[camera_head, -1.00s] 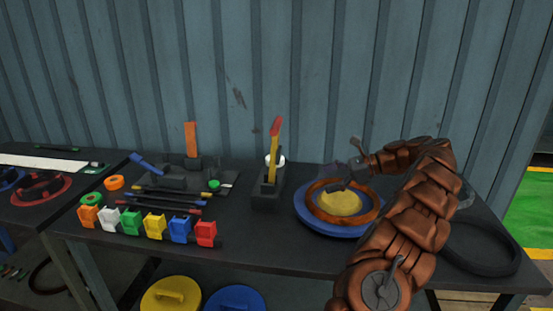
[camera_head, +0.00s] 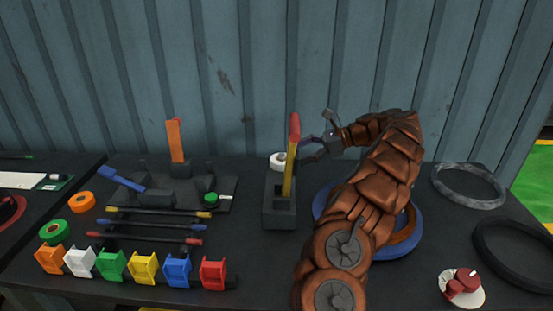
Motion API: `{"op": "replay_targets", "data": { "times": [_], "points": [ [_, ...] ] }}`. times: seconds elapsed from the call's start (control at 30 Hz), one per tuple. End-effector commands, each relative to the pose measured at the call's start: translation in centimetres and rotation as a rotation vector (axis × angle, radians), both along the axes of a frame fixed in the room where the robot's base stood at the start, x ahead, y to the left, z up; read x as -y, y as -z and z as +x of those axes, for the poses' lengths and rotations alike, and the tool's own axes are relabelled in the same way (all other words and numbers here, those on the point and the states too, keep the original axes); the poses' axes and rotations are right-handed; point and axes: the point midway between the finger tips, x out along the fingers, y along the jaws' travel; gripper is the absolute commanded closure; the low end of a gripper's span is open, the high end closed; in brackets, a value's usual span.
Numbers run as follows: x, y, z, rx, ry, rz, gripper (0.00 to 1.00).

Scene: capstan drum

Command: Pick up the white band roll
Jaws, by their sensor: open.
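The white band roll (camera_head: 277,161) shows at the back of a dark block holder (camera_head: 279,212), just left of an upright yellow tool with a red tip (camera_head: 291,150). I cannot tell whether it rests on the holder or behind it. My gripper (camera_head: 299,151) is open, to the right of the roll and close to the yellow tool. The tool partly covers the fingertips, so whether they touch anything is unclear.
Orange (camera_head: 81,202) and green (camera_head: 54,231) rolls lie at the left. Several coloured clips (camera_head: 143,266) line the front. A blue ring (camera_head: 400,245) sits under my arm. Grey (camera_head: 468,186) and black (camera_head: 517,255) rings lie right, near a red knob (camera_head: 462,282).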

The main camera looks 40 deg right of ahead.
Motion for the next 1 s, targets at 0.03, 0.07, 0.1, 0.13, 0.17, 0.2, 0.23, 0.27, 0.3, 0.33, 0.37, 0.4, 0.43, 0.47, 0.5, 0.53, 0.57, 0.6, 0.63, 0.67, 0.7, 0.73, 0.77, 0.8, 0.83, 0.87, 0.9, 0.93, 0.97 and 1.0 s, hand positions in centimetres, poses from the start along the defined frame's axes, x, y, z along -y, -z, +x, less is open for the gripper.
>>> {"op": "replay_targets", "data": {
  "times": [0.03, 0.07, 0.1, 0.13, 0.17, 0.2, 0.23, 0.27, 0.3, 0.33, 0.37, 0.4, 0.43, 0.47, 0.5, 0.53, 0.57, 0.6, 0.63, 0.67, 0.7, 0.73, 0.77, 0.8, 0.83, 0.87, 0.9, 0.93, 0.97, 1.0],
  "points": [
    [-0.5, 0.2, 0.3, 0.0, -0.003, 0.001, 0.01],
    [-0.7, 0.3, 0.5, 0.001, -0.003, -0.001, 0.01],
    [-0.8, 0.4, 0.6, 0.001, -0.002, -0.001, 0.01],
    [-1.0, 0.5, 0.7, 0.001, -0.001, -0.002, 0.01],
    [-1.0, 0.5, 0.8, 0.001, 0.0, -0.002, 0.01],
    [-1.1, 0.6, 0.9, 0.001, 0.0, -0.002, 0.01],
    [-1.2, 0.6, 1.0, 0.001, 0.0, -0.002, 0.01],
    [-1.4, 0.7, 1.1, 0.001, -0.001, -0.002, 0.01],
    [-1.6, 0.8, 1.3, 0.001, -0.002, -0.002, 0.01],
    [-1.9, 0.9, 1.4, 0.0, -0.002, -0.001, 0.01],
    [-2.1, 1.1, 1.6, -0.001, -0.004, 0.0, 0.01],
    [-2.5, 1.3, 1.8, -0.002, -0.006, 0.001, 0.01],
    [-2.8, 1.5, 2.1, -0.002, -0.006, 0.002, 0.01],
    [-3.1, 1.7, 2.3, -0.002, -0.006, 0.002, 0.01],
    [-3.5, 2.0, 2.7, -0.002, -0.006, 0.001, 0.01],
    [-3.8, 2.2, 2.9, -0.002, -0.006, 0.001, 0.01],
    [-4.1, 2.3, 3.1, -0.002, -0.006, 0.001, 0.01],
    [-4.4, 2.4, 3.4, -0.001, -0.007, 0.001, 0.01],
    [-4.6, 2.6, 3.5, -0.002, -0.007, 0.0, 0.01],
    [-4.8, 2.7, 3.6, -0.002, -0.006, 0.0, 0.01],
    [-4.9, 2.8, 3.7, -0.001, -0.005, 0.0, 0.01],
    [-4.9, 2.8, 3.8, -0.002, -0.005, -0.001, 0.01],
    [-4.9, 2.9, 3.8, -0.002, -0.004, -0.001, 0.01],
    [-4.9, 2.9, 3.8, -0.002, -0.004, -0.001, 0.01],
    [-4.9, 2.9, 3.8, -0.001, -0.003, -0.001, 0.01],
    [-4.9, 2.9, 3.8, -0.001, -0.003, -0.001, 0.01],
    [-4.9, 2.9, 3.8, -0.001, -0.003, -0.001, 0.01],
    [-4.9, 2.9, 3.8, -0.001, -0.003, -0.001, 0.02],
    [-4.9, 2.9, 3.8, -0.001, -0.003, -0.001, 0.05],
    [-4.9, 2.9, 3.8, -0.001, -0.003, -0.001, 0.1]
  ]
}}
